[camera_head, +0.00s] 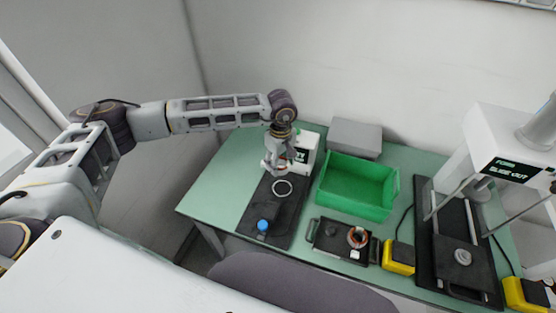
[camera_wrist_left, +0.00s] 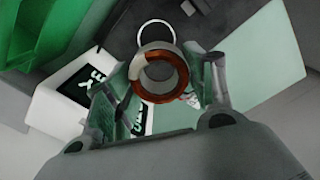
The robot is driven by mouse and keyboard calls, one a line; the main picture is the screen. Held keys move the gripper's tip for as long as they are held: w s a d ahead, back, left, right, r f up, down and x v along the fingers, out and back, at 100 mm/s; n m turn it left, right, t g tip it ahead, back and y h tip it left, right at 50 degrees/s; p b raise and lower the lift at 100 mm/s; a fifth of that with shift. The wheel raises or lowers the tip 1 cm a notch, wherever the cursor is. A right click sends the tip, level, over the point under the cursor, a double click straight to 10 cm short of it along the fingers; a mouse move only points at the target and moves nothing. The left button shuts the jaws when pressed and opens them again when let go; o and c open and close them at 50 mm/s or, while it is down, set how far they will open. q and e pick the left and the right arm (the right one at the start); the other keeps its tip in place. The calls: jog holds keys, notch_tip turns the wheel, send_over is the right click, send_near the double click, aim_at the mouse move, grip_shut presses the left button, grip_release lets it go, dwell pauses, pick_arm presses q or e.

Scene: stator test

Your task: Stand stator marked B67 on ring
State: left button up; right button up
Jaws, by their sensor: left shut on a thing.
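My left gripper (camera_head: 275,168) is above the black mat at the back left of the green table. In the left wrist view its fingers (camera_wrist_left: 168,82) are shut on a copper-wound stator (camera_wrist_left: 161,72) with a pale rim. No B67 mark is readable on it. The white ring (camera_head: 283,188) lies on the black mat (camera_head: 257,207), just in front of the gripper. The ring (camera_wrist_left: 156,28) also shows beyond the stator in the left wrist view, with the stator overlapping its near edge. My right gripper is not in view.
A white tester box (camera_head: 308,143) stands close behind the gripper. A green bin (camera_head: 352,190) is to its right. A blue-topped item (camera_head: 262,226) sits at the mat's front. Another copper stator (camera_head: 357,237) is on a black tray (camera_head: 328,246). A press stands at right.

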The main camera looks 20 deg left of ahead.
pick_arm(q)
jog(key=f+n, duration=0.1)
jog(key=n, duration=1.5)
send_over(282, 188)
jog(key=shift+f, duration=3.1)
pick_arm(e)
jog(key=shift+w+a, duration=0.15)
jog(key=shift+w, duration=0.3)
pick_arm(q)
jog(key=shift+f, duration=0.2)
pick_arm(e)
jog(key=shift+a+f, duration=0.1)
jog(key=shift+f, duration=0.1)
pick_arm(q)
jog(key=shift+f+b, duration=0.85)
jog(key=shift+f, duration=0.35)
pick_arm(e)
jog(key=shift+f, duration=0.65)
pick_arm(q)
jog(key=shift+f+b, duration=0.5)
jog(key=shift+b, duration=0.15)
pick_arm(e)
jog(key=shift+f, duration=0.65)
